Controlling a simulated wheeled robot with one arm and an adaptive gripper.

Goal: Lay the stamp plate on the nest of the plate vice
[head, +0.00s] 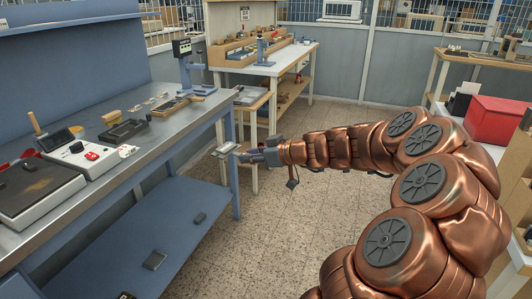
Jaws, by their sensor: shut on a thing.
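My gripper (245,157) is at the end of my copper-coloured arm, in front of the right end of the steel-topped bench. It is shut on a small pale plate (226,148), which looks like the stamp plate. The plate is held in the air beyond the bench edge, with open floor around it. The fingers hide part of it. I cannot tell for sure which thing is the plate vice. A small blue upright device (263,50) stands on the white-topped table at the back, and its nest cannot be made out.
The steel-topped bench (145,160) on the left holds a hot plate (38,188), a white control box (88,154), a dark tray (124,130) and a blue stand with a display (184,65). A red box (497,120) is at right. The floor between is clear.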

